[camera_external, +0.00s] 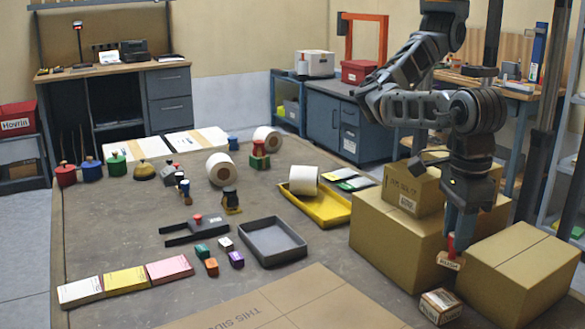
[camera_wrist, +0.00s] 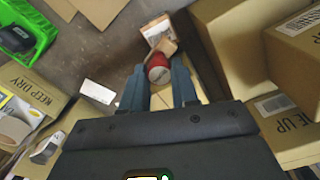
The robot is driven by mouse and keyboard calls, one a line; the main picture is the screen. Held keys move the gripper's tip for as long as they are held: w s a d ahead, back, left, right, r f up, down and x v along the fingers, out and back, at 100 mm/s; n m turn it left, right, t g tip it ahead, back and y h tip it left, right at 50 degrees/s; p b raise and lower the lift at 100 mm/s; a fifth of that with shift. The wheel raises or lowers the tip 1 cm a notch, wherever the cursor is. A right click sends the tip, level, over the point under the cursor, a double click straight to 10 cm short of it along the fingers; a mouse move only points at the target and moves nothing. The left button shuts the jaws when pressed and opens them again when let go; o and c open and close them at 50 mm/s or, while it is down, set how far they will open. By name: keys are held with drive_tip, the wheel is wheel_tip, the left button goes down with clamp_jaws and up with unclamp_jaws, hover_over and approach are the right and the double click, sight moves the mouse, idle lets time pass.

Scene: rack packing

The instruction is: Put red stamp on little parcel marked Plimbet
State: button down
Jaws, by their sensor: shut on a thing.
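My gripper (camera_external: 455,228) is shut on the red stamp (camera_external: 450,261), which has a red handle and a pale wooden block with lettering. In the wrist view the red knob (camera_wrist: 158,70) sits between my two fingertips. A little cardboard parcel (camera_external: 440,307) with a white label lies below the stamp, low in front of the large boxes; its lettering is too small to read. The parcel also shows in the wrist view (camera_wrist: 154,29), just beyond the stamp and partly covered by it. The stamp appears above the parcel in the external view; contact cannot be told from the wrist view.
Large cartons stand left (camera_external: 395,238) and right (camera_external: 524,268) of my gripper, with a smaller carton (camera_external: 412,187) on top. A flat cardboard sheet (camera_external: 290,300) lies left of the parcel. A grey tray (camera_external: 273,257) and yellow tray (camera_external: 325,222) are farther left.

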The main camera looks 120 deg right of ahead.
sight(450, 264)
drive_tip(key=shift+f, duration=3.65)
drive_tip(key=shift+f, duration=0.1)
drive_tip(key=c, duration=0.9)
unclamp_jaws()
drive_tip(key=shift+o, duration=0.2)
wheel_tip(450, 264, up, 12)
drive_tip(key=shift+r, duration=0.15)
